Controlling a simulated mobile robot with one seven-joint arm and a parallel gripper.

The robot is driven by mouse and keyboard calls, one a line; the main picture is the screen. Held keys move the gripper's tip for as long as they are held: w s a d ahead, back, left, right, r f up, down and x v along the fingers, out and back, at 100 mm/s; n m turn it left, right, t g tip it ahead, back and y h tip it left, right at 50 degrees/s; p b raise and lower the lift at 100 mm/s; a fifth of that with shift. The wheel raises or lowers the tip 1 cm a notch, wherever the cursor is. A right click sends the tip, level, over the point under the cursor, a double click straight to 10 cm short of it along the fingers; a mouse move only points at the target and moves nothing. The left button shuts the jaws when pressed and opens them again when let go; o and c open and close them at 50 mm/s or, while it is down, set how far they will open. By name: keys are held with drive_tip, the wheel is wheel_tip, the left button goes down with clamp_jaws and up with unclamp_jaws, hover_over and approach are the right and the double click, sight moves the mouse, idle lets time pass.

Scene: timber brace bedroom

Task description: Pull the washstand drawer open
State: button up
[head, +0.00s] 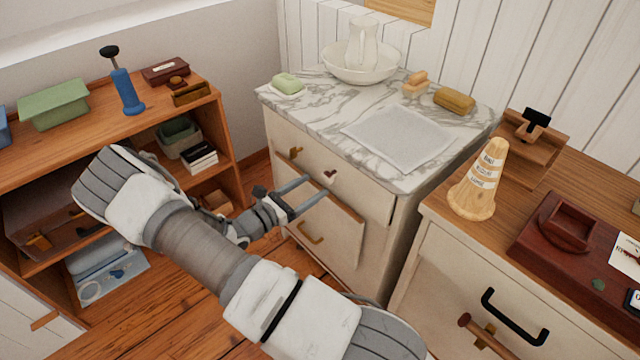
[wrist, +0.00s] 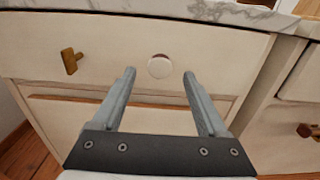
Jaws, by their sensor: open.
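The washstand (head: 385,258) has a grey-veined white marble top and a cream front. Its upper drawer (head: 362,197) looks shut; its front fills much of the wrist view (wrist: 215,50). A brass pull (head: 295,152) is on the left of that front, also in the wrist view (wrist: 70,61). Nearer the middle is a small round knob (wrist: 160,66), pale-faced in the wrist view and dark in the head view (head: 329,174). My gripper (head: 318,186) is open and empty before the drawer. In the wrist view its fingertips (wrist: 159,73) flank the round knob; contact cannot be told.
Below is a panel (head: 345,232) with a brass handle (head: 310,235). A basin (head: 345,72) with a pitcher, soap, a brush and a grey cloth (head: 398,137) are on the marble. A cabinet (head: 445,275) stands close right; an open shelf (head: 190,115) stands left.

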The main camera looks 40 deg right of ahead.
sight(325, 179)
drive_tip(key=shift+w+d, duration=0.15)
drive_tip(key=shift+d, duration=1.75)
clamp_jaws()
